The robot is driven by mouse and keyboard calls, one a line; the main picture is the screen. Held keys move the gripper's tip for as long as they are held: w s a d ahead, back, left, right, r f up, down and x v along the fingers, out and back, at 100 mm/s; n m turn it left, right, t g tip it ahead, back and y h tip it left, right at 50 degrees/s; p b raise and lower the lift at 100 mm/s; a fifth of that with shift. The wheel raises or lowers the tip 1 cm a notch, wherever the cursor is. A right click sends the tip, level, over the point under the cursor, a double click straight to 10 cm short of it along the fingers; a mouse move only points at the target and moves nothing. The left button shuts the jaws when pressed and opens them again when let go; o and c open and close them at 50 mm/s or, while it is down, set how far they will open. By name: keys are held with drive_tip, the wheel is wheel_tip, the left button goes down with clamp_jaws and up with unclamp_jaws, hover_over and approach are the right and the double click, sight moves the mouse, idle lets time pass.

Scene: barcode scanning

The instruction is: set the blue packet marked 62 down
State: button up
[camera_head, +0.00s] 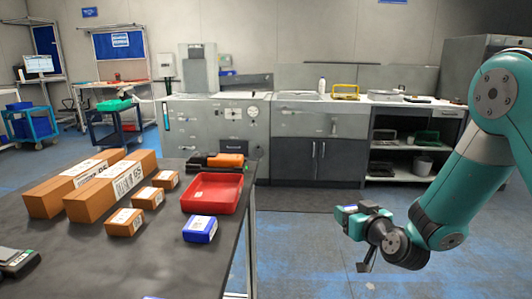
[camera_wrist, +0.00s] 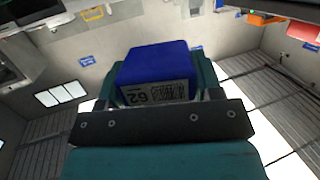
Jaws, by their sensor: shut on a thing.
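The blue packet marked 62 (camera_wrist: 157,60) sits between the fingers of my gripper (camera_wrist: 160,88) in the wrist view. Its white label with a barcode and the number shows upside down there. In the head view my gripper (camera_head: 362,220) is at the right, out over the floor and to the right of the table (camera_head: 130,262). A small blue and white bit of the packet (camera_head: 347,209) shows at its end. My gripper is shut on the packet and holds it in the air, apart from the table.
A red tray (camera_head: 213,192) lies near the table's right edge, with another blue packet (camera_head: 200,229) in front of it. Several brown boxes (camera_head: 112,188) stand to the left. A dark device with an orange part (camera_head: 230,160) lies behind the tray. The table's front middle is mostly clear.

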drive_tip(key=s+d+f+m+h, duration=0.2)
drive_tip(key=d+f+m+h, duration=0.15)
drive_tip(key=d, duration=0.55)
wheel_tip(320, 180, up, 13)
drive_tip(key=p, duration=1.3)
drive_tip(key=a+r+n+g+y+b, duration=0.1)
drive_tip(key=a+r+n+y+b, duration=0.15)
drive_tip(key=a, duration=0.65)
drive_tip(key=a+r+n+g+y+b, duration=0.15)
drive_tip(key=a+n+y, duration=0.25)
drive_tip(key=a, duration=0.4)
drive_tip(key=a+r+n+g+y+b, duration=0.1)
drive_tip(key=a+r+n+y+b, duration=0.2)
drive_tip(key=a, duration=0.6)
drive_tip(key=s+a+r+n+g+y+b, duration=0.3)
drive_tip(key=s+a+r+n+g, duration=0.1)
drive_tip(key=s+a, duration=0.5)
drive_tip(key=s+a+r+n+g+y+b, duration=0.3)
drive_tip(key=s+a+g, duration=0.3)
drive_tip(key=s+a, duration=0.2)
drive_tip(key=shift+s+a+r+n, duration=0.4)
drive_tip(key=shift+a+n, duration=0.3)
drive_tip(key=shift+n, duration=0.1)
drive_tip(key=shift+f+g, duration=0.1)
drive_tip(key=shift+g, duration=0.15)
